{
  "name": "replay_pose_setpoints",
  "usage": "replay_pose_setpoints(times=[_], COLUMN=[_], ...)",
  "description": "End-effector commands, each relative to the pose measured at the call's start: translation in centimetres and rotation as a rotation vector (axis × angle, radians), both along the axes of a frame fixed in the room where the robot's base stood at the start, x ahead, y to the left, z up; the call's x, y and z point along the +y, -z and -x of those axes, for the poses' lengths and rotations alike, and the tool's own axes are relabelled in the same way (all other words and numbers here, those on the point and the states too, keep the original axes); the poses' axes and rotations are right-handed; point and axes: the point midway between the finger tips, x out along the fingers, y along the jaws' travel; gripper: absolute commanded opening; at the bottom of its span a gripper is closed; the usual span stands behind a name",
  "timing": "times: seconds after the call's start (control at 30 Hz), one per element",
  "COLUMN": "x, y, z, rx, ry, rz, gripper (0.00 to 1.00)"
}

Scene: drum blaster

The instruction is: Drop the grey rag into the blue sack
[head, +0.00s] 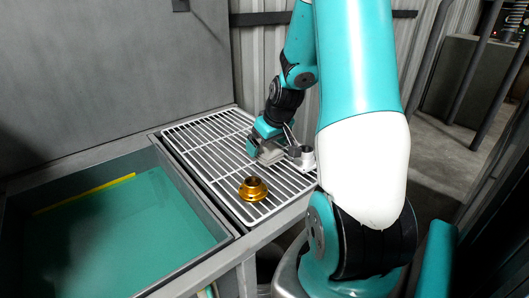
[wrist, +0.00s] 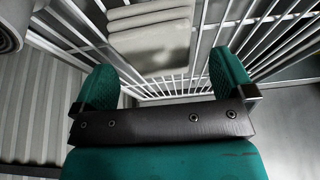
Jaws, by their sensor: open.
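The grey rag (head: 271,155) lies on the white wire rack, partly hidden by my gripper in the head view. In the wrist view the rag (wrist: 150,38) looks folded in layers and lies just ahead of the fingers, in line with the gap between them. My gripper (head: 258,146) is low over the rack beside the rag. Its teal fingers in the wrist view (wrist: 163,72) are spread wide with nothing held between them. I cannot make out a blue sack in either view.
A gold flanged part (head: 253,189) stands on the wire rack (head: 205,150) in front of the rag. A teal-floored basin (head: 120,235) with a yellow strip is at left. A corrugated wall is behind.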

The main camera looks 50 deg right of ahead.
Motion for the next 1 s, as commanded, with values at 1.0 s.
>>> replay_pose_setpoints(times=[1.0], x=[-0.2], y=[2.3], z=[-0.7], rx=[0.000], ry=[0.001], rz=[0.000], gripper=[0.70])
